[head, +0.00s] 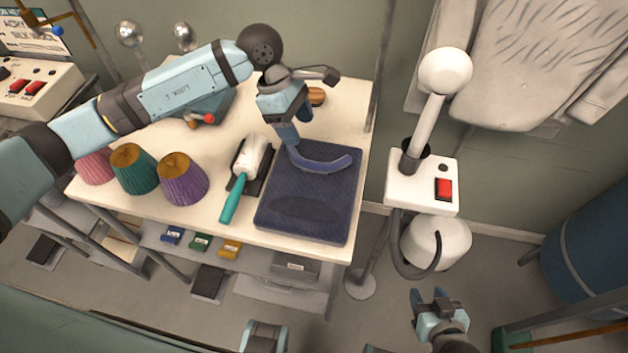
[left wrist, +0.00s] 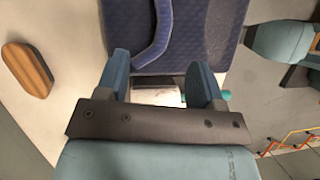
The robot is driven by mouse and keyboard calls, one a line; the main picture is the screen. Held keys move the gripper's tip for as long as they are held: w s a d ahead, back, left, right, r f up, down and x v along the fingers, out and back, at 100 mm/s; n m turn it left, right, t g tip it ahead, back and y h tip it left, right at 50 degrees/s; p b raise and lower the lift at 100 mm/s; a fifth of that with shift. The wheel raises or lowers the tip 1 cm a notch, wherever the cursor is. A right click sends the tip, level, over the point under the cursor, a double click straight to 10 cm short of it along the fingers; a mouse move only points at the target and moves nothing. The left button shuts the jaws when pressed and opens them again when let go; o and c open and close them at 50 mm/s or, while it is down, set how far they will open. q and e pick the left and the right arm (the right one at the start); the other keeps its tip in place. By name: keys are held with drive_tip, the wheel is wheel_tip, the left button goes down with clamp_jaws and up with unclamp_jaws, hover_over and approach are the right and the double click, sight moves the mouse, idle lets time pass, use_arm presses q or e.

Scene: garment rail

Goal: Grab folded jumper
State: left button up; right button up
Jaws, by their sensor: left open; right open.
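The folded jumper (head: 335,190) is a dark navy, flat square on the right part of the white table. A lighter blue curved band (head: 325,165) lies across its back part. My left gripper (head: 297,124) is open at the jumper's back left corner, with a finger by the band's left end; I cannot tell if they touch. The left wrist view shows the jumper (left wrist: 205,30) and band beyond the open fingers (left wrist: 159,70), with nothing held. My right gripper (head: 429,296) is open, low at the bottom right, away from the table.
A white and teal handled tool (head: 251,158) lies close left of the jumper. Three pleated cones (head: 134,167) stand further left. A wooden brush-like piece (head: 317,96) is behind my left gripper. A white steamer-like unit (head: 407,193) with a red switch stands right of the table.

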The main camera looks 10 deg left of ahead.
use_arm(q)
hover_over(314, 162)
drive_tip(key=w+a, duration=0.1)
drive_tip(key=a, duration=0.1)
wheel_tip(314, 162, down, 4)
drive_tip(key=shift+f, duration=0.15)
drive_tip(key=x, duration=0.1)
drive_tip(key=p+x, duration=0.1)
drive_tip(key=x, duration=0.2)
drive_tip(key=shift+s+f+p, duration=0.3)
drive_tip(key=shift+p, duration=0.05)
drive_tip(key=shift+d+f, duration=0.1)
drive_tip(key=shift+f, duration=0.25)
drive_tip(key=c, duration=0.9)
clamp_jaws()
